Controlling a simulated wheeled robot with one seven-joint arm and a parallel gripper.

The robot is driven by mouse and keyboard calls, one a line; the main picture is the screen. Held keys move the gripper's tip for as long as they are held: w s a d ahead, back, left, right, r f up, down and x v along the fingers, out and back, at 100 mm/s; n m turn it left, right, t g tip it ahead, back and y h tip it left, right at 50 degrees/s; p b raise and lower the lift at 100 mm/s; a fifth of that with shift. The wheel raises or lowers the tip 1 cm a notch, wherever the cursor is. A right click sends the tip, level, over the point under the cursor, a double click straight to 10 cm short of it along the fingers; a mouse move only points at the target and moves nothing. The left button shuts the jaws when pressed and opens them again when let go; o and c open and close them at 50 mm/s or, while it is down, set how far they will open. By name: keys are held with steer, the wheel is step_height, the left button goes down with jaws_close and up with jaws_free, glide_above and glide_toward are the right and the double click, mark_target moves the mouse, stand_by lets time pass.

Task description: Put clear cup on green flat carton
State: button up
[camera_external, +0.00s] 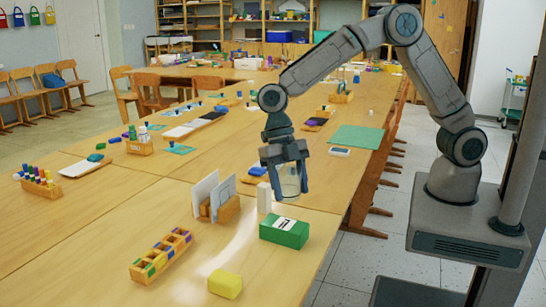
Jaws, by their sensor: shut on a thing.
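The clear cup (290,186) is upright between the fingers of my gripper (287,176), which points down and is shut on it. The fingers cover parts of the cup's sides. The green flat carton (283,235), with a white label on top, lies on the table near its right edge. In the picture the cup is above the carton, with a visible gap between them. I cannot tell from this one view how high the cup is or whether it is straight over the carton.
A white upright block (264,198) stands beside the carton. A wooden holder (228,210) with upright cards is left of it. A yellow block (224,284) and a wooden compartment tray (161,256) lie in front. A green mat (356,137) lies farther back.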

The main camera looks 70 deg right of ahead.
mark_target(278, 167)
steer(key=a+f, duration=0.1)
steer(key=a, duration=0.1)
steer(key=shift+s+a+f, duration=0.1)
steer(key=shift+a+f, duration=0.25)
steer(key=shift+a, duration=0.05)
steer(key=shift+f+p, duration=0.3)
steer(key=shift+f, duration=1.7)
steer(key=shift+f, duration=0.15)
steer(key=o, duration=1)
steer(key=v, duration=1.1)
steer(key=shift+s, duration=0.1)
steer(key=shift+d+r, duration=0.1)
steer(key=shift+r, duration=0.6)
